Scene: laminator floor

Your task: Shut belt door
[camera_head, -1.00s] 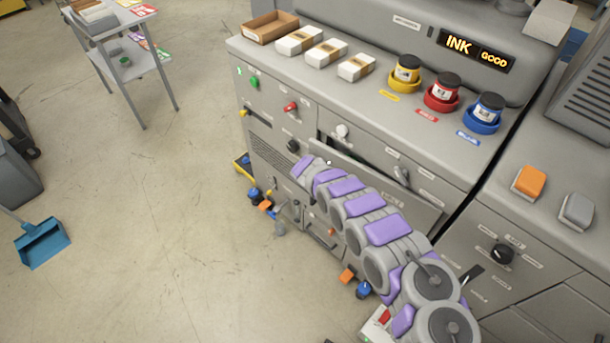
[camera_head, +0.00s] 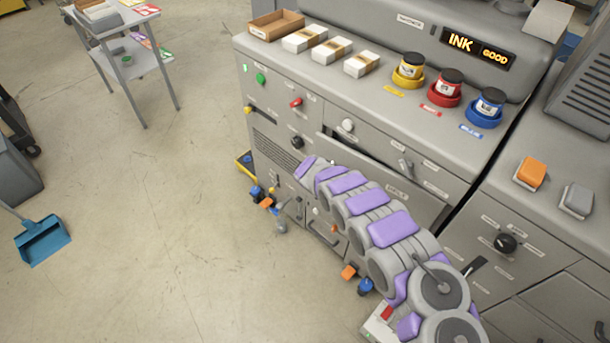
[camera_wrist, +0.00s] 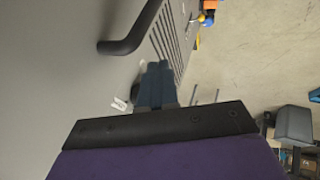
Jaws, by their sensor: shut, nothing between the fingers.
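A grey panel with a small label that seems to read BELT (camera_head: 412,198) leans out from the machine front in the head view, with a dark gap along its top. I take it for the belt door; my purple and grey arm covers part of it. My gripper (camera_wrist: 155,72) shows in the wrist view, its bluish fingers shut and empty. They point toward a grey panel (camera_wrist: 55,70) with a dark bar handle (camera_wrist: 135,32) and slits. I cannot tell whether the fingertips touch it. In the head view the gripper is hidden behind my arm.
The machine top holds yellow (camera_head: 409,72), red (camera_head: 446,90) and blue (camera_head: 486,110) ink pots. Knobs and a lever (camera_head: 405,165) stick out of the front. Orange and blue parts jut out low down. Open floor lies left, with a blue dustpan (camera_head: 43,240) and cart (camera_head: 125,65).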

